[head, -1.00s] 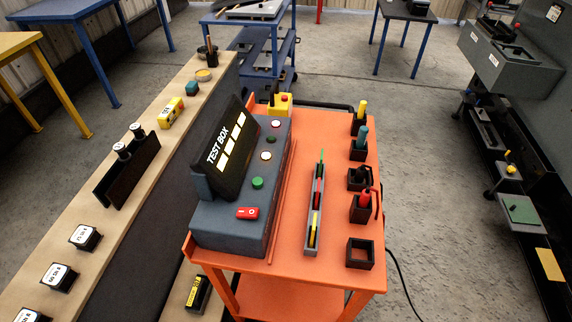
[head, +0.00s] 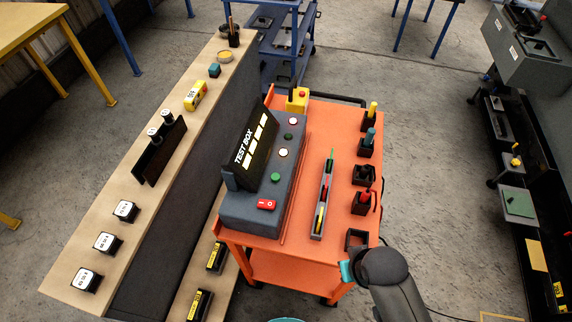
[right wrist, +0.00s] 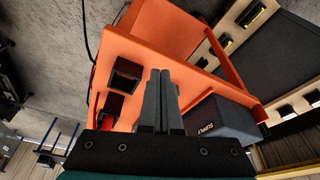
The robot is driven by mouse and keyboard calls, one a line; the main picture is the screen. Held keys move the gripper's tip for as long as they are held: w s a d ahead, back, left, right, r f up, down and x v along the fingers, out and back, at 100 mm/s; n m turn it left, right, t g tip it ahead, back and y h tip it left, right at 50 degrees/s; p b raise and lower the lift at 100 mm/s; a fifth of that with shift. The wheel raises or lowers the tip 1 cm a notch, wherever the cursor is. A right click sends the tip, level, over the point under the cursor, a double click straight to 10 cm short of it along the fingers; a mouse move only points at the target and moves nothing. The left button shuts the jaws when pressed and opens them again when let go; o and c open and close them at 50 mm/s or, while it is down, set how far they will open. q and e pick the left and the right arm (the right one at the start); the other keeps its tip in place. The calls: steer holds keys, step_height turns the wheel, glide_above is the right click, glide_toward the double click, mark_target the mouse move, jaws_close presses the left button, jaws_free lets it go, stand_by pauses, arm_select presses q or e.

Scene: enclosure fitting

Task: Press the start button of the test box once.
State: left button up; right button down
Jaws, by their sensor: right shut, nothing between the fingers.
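The grey test box (head: 262,211) stands on the orange cart, its tilted dark screen (head: 252,150) reading TEST BOX. On its top are a green round button (head: 275,178), a red rocker switch (head: 266,204), pale round buttons (head: 283,152) and a dark one (head: 288,136). I cannot read a start label. My right arm comes in at the lower right, by the cart's near right corner, apart from the box. In the right wrist view my right gripper (right wrist: 160,98) is shut and empty; a grey box end marked SUPPLY (right wrist: 215,116) lies right of it. My left gripper is not in view.
The orange cart top (head: 335,130) also holds a slim grey tray (head: 322,205) with coloured tools, several black holders along the right edge, including an empty one (head: 356,239), and a yellow box with a red button (head: 298,99). A wooden shelf (head: 90,242) runs along the left.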

steer(key=w+a+r+m+t+p, duration=0.1)
steer(key=w+r+m+p, duration=0.15)
steer(key=r, duration=0.35)
steer(key=w+a+r+m+t+p, duration=0.1)
steer(key=w+a+r+m, duration=0.1)
steer(key=w+r+m, duration=0.25)
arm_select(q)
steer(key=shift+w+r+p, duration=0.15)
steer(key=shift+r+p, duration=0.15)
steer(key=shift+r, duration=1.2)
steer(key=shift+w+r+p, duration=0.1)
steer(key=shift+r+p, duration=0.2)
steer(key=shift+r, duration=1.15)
arm_select(e)
steer(key=w+a+r+m+t+y, duration=0.1)
steer(key=w+a+m, duration=0.4)
steer(key=w+m, duration=0.3)
steer(key=w+a+r+m+t+y, duration=0.1)
steer(key=w+a+m+t+y, duration=0.1)
steer(key=w+a+m, duration=0.4)
steer(key=shift+w+a+r+m, duration=0.3)
steer(key=shift+w+m, duration=0.8)
steer(key=shift+w, duration=0.55)
steer(key=shift+r, duration=0.1)
